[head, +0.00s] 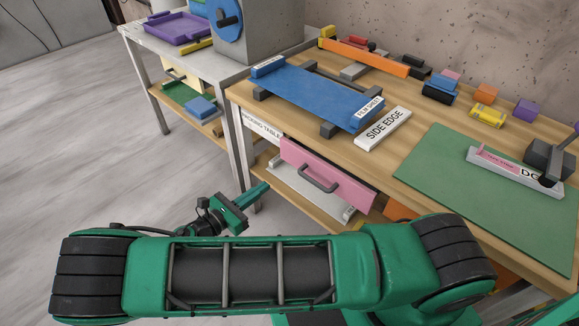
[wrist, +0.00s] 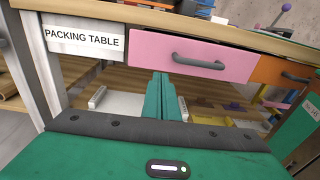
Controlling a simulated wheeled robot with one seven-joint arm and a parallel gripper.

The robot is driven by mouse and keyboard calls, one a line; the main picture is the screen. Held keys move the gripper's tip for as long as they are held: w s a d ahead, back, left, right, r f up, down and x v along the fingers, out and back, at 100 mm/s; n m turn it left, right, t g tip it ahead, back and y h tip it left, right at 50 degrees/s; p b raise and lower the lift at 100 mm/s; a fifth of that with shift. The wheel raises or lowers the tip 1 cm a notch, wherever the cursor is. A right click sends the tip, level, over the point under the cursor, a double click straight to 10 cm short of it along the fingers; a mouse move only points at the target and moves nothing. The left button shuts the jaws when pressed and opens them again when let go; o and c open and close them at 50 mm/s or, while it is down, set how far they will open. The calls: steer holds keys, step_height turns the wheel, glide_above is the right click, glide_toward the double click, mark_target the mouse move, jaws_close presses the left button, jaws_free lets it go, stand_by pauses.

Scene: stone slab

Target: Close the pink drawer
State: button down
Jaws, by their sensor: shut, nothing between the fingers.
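The pink drawer (head: 322,172) is under the wooden packing table, with a dark grey bar handle on its front. In the head view its front seems to stand out a little from the table edge, with a dark strip along its top. It also shows in the wrist view (wrist: 190,52), upper right of the fingers. My gripper (head: 262,188) is to the left of the drawer front, apart from the handle. In the wrist view my gripper's green fingers (wrist: 161,82) are shut together and empty, pointing below the drawer's left part.
An orange drawer (wrist: 285,76) adjoins the pink one on the right. A white "PACKING TABLE" label (wrist: 84,41) is on the left. A white item (head: 300,190) lies on the shelf below. The tabletop holds a blue board (head: 315,92) and green mat (head: 480,190). Floor at left is clear.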

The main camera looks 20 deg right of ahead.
mark_target(297, 160)
steer(key=shift+t, duration=0.5)
steer(key=x, duration=1.3)
steer(key=shift+s+d+r, duration=0.1)
steer(key=shift+d+r, duration=0.05)
steer(key=shift+d, duration=0.2)
